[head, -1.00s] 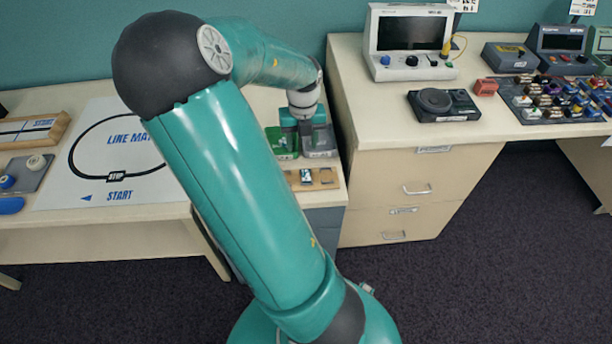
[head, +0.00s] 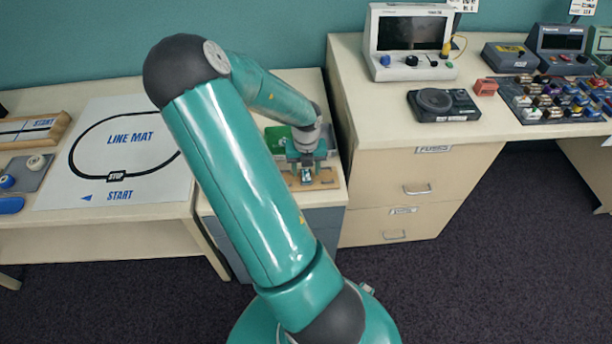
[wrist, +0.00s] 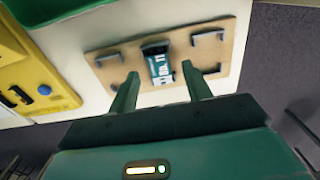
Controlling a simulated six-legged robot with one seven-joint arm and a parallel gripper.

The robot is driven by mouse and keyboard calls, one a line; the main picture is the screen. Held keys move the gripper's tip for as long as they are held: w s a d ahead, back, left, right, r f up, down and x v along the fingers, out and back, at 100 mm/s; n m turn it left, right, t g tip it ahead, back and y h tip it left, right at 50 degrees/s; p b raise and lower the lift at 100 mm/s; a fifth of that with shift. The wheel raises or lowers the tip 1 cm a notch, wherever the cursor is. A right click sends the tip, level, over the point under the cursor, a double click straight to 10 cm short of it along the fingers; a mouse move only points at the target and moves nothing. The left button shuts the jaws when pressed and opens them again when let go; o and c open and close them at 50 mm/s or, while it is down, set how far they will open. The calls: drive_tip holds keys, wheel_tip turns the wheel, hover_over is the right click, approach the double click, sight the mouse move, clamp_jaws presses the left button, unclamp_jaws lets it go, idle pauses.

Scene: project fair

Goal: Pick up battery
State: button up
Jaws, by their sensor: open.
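The battery (wrist: 160,68) is a small teal and white block with a dark end. It lies on a wooden board (wrist: 118,62) with several small grey brackets, in the wrist view. In the head view the battery (head: 306,174) shows just under my gripper, near the front edge of the small table. My gripper (wrist: 164,84) is open and empty. Its two green fingers point toward the board, one on each side of the battery's near end. Whether the fingertips are level with the battery is hard to tell.
A green tray (head: 275,139) lies behind the gripper on the same table. A yellow device (wrist: 30,65) shows at the left in the wrist view. A line mat (head: 130,150) lies farther left. A higher cabinet (head: 420,170) stands close on the right.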

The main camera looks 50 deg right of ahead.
drive_tip(key=shift+f, duration=0.7)
drive_tip(key=c, duration=1.1)
drive_tip(key=shift+o, duration=0.2)
drive_tip(key=shift+r, duration=0.1)
drive_tip(key=shift+r, duration=0.5)
wheel_tip(320, 180, up, 2)
drive_tip(key=shift+a+r, duration=0.1)
drive_tip(key=shift+r, duration=0.05)
drive_tip(key=s+a+r, duration=0.6)
drive_tip(key=a+r, duration=0.3)
drive_tip(key=a, duration=0.3)
drive_tip(key=shift+s+r, duration=0.25)
drive_tip(key=shift+s, duration=0.05)
